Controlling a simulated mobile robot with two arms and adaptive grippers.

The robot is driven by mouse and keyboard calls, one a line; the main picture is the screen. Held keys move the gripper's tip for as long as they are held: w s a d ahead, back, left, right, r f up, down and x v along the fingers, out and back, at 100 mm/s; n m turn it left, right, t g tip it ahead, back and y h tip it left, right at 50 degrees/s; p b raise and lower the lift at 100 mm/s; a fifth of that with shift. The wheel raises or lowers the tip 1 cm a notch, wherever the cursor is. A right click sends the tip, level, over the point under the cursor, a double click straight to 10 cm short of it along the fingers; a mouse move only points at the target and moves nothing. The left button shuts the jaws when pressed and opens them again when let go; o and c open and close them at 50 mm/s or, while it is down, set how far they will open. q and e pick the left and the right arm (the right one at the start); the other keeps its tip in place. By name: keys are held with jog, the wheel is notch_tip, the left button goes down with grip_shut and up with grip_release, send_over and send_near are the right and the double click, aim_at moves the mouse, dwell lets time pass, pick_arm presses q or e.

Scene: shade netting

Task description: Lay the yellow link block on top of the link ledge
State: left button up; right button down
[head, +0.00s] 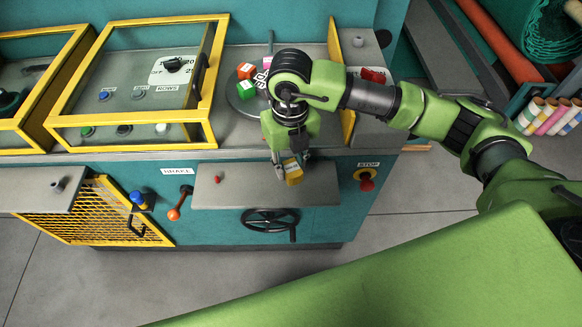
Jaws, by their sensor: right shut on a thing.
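The yellow link block (294,177) is between the fingertips of my right gripper (288,172), which points down and is shut on it. The fingers and the gripper body hide part of the block. In the head view the block lies over the right part of a plain grey ledge (235,190) on the front of the teal machine, seemingly the link ledge. I cannot tell whether the block touches the ledge or hangs just above it. A small red knob (217,180) stands on the ledge's left part. My left gripper is not in view.
A round grey plate (238,101) with several coloured blocks lies behind my right gripper. A yellow upright guard (348,115) stands close to my right arm. A black handwheel (270,222) sits below the ledge, a red stop button (367,184) right of it, and an orange-knobbed brake lever (175,212) left.

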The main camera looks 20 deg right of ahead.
aim_at(291, 171)
jog(key=shift+w+f, duration=0.2)
jog(key=shift+w, duration=0.05)
jog(key=f, duration=0.1)
jog(key=f+p, duration=0.1)
jog(key=f, duration=0.1)
jog(key=shift+w+d+f, duration=0.15)
jog(key=shift+w+d, duration=0.05)
jog(key=shift+f, duration=0.25)
jog(key=shift+f, duration=0.2)
jog(key=c, duration=1.6)
grip_release()
jog(key=shift+c, duration=0.2)
